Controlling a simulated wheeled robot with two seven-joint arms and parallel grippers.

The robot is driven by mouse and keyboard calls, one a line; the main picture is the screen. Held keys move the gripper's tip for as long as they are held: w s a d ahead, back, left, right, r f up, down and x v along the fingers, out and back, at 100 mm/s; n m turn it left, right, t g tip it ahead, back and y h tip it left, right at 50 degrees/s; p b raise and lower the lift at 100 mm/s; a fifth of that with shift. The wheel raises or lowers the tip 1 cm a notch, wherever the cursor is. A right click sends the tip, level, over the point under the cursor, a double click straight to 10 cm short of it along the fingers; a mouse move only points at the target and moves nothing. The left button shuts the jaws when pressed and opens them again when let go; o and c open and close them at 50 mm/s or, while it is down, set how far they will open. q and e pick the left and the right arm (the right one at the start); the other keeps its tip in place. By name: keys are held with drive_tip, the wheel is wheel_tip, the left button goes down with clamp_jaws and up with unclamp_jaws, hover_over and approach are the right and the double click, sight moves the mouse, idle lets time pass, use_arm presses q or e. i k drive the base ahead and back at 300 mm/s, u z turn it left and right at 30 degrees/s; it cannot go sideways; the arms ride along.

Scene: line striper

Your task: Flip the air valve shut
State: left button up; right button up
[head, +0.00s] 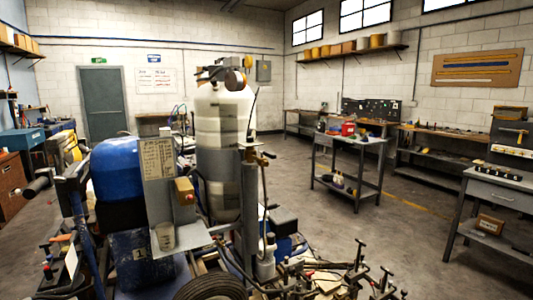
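The line striper (222,135) stands close in front, with a tall pale tank, a blue drum (117,168) and a front wheel (210,289). A small brass-coloured fitting with a lever-like part (264,157) sits on the dark upright post right of the tank. It looks like a valve, but it is too small to tell for sure or to read its position. Another fitting cluster (222,72) sits on top of the tank. Neither of my grippers shows in the head view.
A small box with a reddish knob (185,191) and a cup (165,236) sit at a grey bracket on the machine. Clamps and rods (345,275) crowd the lower right. A grey cart (347,160) stands behind. Open floor (405,235) lies to the right.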

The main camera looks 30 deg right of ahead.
sight(273, 155)
drive_tip(key=u, duration=2.15)
drive_tip(key=k, duration=0.95)
drive_tip(key=z, duration=1.55)
drive_tip(key=i, duration=0.5)
drive_tip(key=u, duration=0.05)
